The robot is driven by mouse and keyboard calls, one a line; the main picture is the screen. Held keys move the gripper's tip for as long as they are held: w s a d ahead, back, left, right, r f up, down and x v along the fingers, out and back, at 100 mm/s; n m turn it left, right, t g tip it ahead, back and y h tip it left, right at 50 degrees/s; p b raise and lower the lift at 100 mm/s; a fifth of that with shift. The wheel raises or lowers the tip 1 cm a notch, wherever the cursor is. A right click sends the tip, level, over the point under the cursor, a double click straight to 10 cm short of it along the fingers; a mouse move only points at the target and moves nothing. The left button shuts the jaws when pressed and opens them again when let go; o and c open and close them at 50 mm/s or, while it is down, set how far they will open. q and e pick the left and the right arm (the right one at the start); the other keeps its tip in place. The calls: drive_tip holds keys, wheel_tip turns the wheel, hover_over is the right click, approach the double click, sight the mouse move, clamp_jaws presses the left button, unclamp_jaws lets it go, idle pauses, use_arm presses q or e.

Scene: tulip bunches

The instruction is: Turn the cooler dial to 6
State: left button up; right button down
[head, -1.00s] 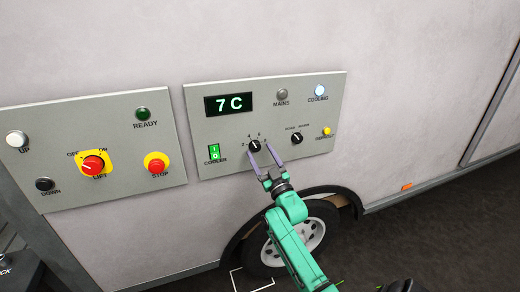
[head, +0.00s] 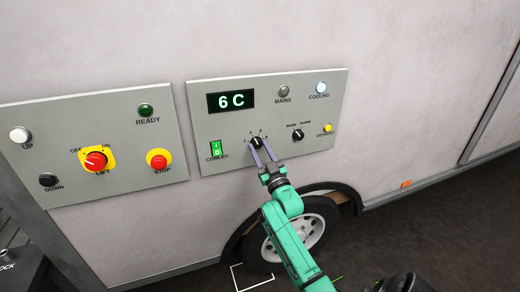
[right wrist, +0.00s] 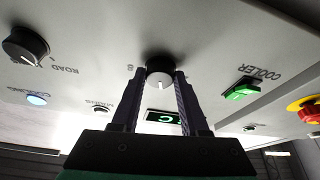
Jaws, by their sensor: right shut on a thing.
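The cooler dial (head: 256,142) is a small black knob low on the grey cooler panel (head: 230,164), with a number scale around its top. In the right wrist view the dial (right wrist: 160,76) sits between my fingertips, with a light pointer line on its face. My right gripper (head: 258,145) is shut on the dial, one finger on each side. The fingers partly cover the dial in the head view, so its exact pointer angle is hard to read. The display (head: 231,101) reads 6 C. My left gripper is not in view.
The green cooler switch (head: 216,149) is left of the dial. The road/mains selector (head: 298,135) and yellow defrost button (head: 328,128) are to its right. The cooling lamp (head: 320,88) glows. A lift panel (head: 125,177) with a red stop button (head: 158,160) stands further left.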

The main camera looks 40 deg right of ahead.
drive_tip(key=m+h+p, duration=0.1)
drive_tip(key=m, duration=0.1)
drive_tip(key=m+g+h, duration=0.1)
drive_tip(key=m, duration=0.2)
drive_tip(key=m+h+p, duration=0.1)
drive_tip(key=m+h, duration=0.1)
drive_tip(key=m, duration=0.1)
drive_tip(key=shift+w+a+r+p, duration=0.1)
drive_tip(key=shift+a+r+p, duration=0.15)
drive_tip(key=shift+p, duration=0.1)
drive_tip(key=shift+m+g+h+p, duration=0.5)
drive_tip(key=shift+m+g+p, duration=0.1)
drive_tip(key=shift+m, duration=0.65)
drive_tip(key=shift+m+g+h+p, duration=0.5)
drive_tip(key=shift+m+g, duration=0.1)
drive_tip(key=shift+m, duration=0.65)
drive_tip(key=shift+f, duration=0.1)
drive_tip(key=shift+c, duration=2.1)
unclamp_jaws()
drive_tip(key=shift+f, duration=0.1)
